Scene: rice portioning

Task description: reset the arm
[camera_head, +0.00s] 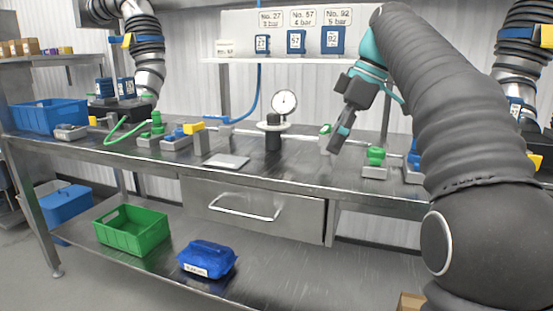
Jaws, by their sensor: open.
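My gripper (339,142) hangs at the end of my dark, sleeved arm with teal joints. It points down and left over the back part of the metal workbench (300,176). Its jaws are open, with nothing seen between them. It is right of the round pressure gauge (284,103) and left of a green-topped fitting block (375,161). A small grey block with a green part (325,139) is just left of the fingertips; I cannot tell whether they touch.
Several fittings with green, blue and yellow parts line the bench, with a flat grey plate (226,161) in front. A shelf (300,61) with blue boxes is above. A blue crate (47,117) stands left; a green crate (131,231) and blue bag (207,259) lie below.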

